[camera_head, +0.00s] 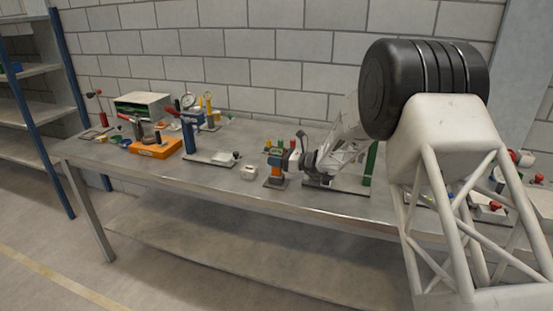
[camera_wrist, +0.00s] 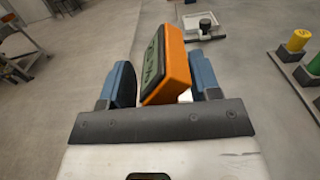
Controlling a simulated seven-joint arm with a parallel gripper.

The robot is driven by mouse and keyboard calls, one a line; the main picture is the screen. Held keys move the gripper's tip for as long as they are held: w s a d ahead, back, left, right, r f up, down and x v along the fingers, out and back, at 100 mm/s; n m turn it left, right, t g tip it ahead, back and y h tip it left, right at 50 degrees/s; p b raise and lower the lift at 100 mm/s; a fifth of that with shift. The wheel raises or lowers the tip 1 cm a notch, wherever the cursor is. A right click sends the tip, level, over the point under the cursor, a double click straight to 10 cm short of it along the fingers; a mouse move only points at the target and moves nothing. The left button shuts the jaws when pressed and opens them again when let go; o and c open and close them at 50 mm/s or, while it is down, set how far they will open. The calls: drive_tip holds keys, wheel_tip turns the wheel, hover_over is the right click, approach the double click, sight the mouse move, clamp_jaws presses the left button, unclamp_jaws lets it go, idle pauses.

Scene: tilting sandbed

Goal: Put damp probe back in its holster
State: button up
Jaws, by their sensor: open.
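The damp probe, which I take to be the orange block with a dark grey-green face (camera_wrist: 168,65), lies between the two blue fingers of my gripper (camera_wrist: 162,78) in the wrist view. I cannot tell whether that base is the holster; the probe's lower end is hidden in the wrist view.
A small white block (camera_head: 249,173) stands left of the probe on the metal bench (camera_head: 215,177). A flat plate with a blue post (camera_head: 190,136) is farther left. Yellow and green pegs (camera_wrist: 298,40) stand on a rack close to the right. An orange box (camera_head: 155,148) sits at the left.

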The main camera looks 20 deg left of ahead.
wheel_tip(320, 180, up, 7)
drive_tip(key=shift+r, duration=0.2)
drive_tip(key=s+a+r, duration=0.2)
drive_tip(key=s+r, duration=0.5)
drive_tip(key=s, duration=0.5)
drive_tip(key=shift+a+r, duration=0.15)
drive_tip(key=shift+a, duration=0.25)
idle(0.7)
drive_tip(key=s+d+r+n+h, duration=0.2)
drive_tip(key=s+d+n+h, duration=0.2)
drive_tip(key=s+d, duration=0.6)
drive_tip(key=s+d+r+n+h, duration=0.1)
drive_tip(key=s+d+n+h, duration=0.35)
drive_tip(key=d, duration=0.85)
drive_tip(key=s+d+f+n+t+h, duration=0.1)
drive_tip(key=s+d+f+n+h, duration=0.1)
drive_tip(key=s+d, duration=0.7)
drive_tip(key=s+d+f+n+h, duration=0.1)
drive_tip(key=s+d+n+h, duration=0.3)
drive_tip(key=s+d, duration=0.5)
drive_tip(key=s+d+f+n+t+h, duration=0.1)
drive_tip(key=s+d+f+n+h, duration=0.1)
drive_tip(key=s+d, duration=0.8)
drive_tip(key=shift+d+f+n+t+h, duration=0.35)
drive_tip(key=shift+d+n+h, duration=0.3)
drive_tip(key=shift+h, duration=0.2)
